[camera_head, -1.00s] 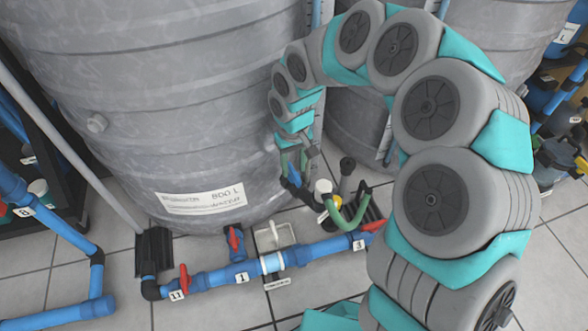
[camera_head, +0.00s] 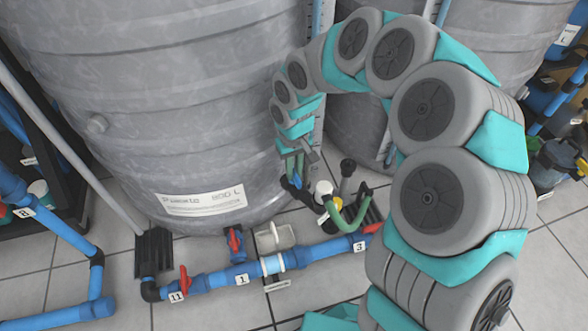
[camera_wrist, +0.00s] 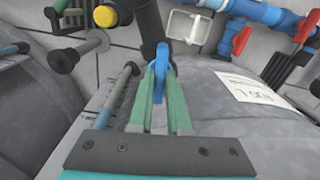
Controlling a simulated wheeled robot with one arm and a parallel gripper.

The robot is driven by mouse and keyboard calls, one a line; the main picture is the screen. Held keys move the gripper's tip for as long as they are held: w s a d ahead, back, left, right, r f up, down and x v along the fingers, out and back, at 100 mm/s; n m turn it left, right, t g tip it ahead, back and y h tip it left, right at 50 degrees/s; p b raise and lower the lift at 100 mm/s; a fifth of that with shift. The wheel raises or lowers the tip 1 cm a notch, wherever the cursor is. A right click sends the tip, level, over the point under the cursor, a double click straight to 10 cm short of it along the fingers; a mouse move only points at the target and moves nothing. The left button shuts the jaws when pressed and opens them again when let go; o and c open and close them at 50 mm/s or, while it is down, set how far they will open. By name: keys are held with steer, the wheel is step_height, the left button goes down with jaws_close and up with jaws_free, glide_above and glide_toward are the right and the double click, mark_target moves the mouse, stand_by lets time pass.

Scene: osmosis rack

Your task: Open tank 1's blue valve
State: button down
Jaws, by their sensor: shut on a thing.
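The blue valve handle (camera_wrist: 160,78) is a narrow blue lever on a dark fitting, in the middle of the wrist view. My gripper (camera_wrist: 160,88) has its two green fingers closed on the lever from both sides. In the head view my gripper (camera_head: 291,176) is low against the right side of the large grey tank (camera_head: 150,100). The blue valve shows there only as small blue parts (camera_head: 296,184) below the fingertips; its exact angle is hard to tell. The tank carries a white label (camera_head: 202,201) with "800 L".
A blue pipe (camera_head: 212,281) with red-handled valves and tags 11, 1 and 3 runs along the floor before the tank. A white-capped fitting (camera_head: 323,187) and a curved green hose (camera_head: 352,216) stand close right of my gripper. Another grey tank (camera_head: 357,135) is behind.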

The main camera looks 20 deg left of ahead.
stand_by(0.3)
steer(key=shift+d+r+n+p, duration=0.1)
steer(key=shift+r+n+p, duration=0.15)
steer(key=shift+n+p, duration=0.75)
steer(key=shift+f+n+p, duration=0.1)
steer(key=shift+n+p, duration=0.8)
steer(key=shift+p, duration=0.35)
steer(key=shift+f+n, duration=0.15)
steer(key=shift+n, duration=0.15)
steer(key=c, duration=0.9)
jaws_free()
steer(key=shift+o, duration=0.2)
step_height(320, 180, up, 7)
steer(key=shift+f+p, duration=0.1)
steer(key=shift+p, duration=0.25)
steer(key=shift+r, duration=0.5)
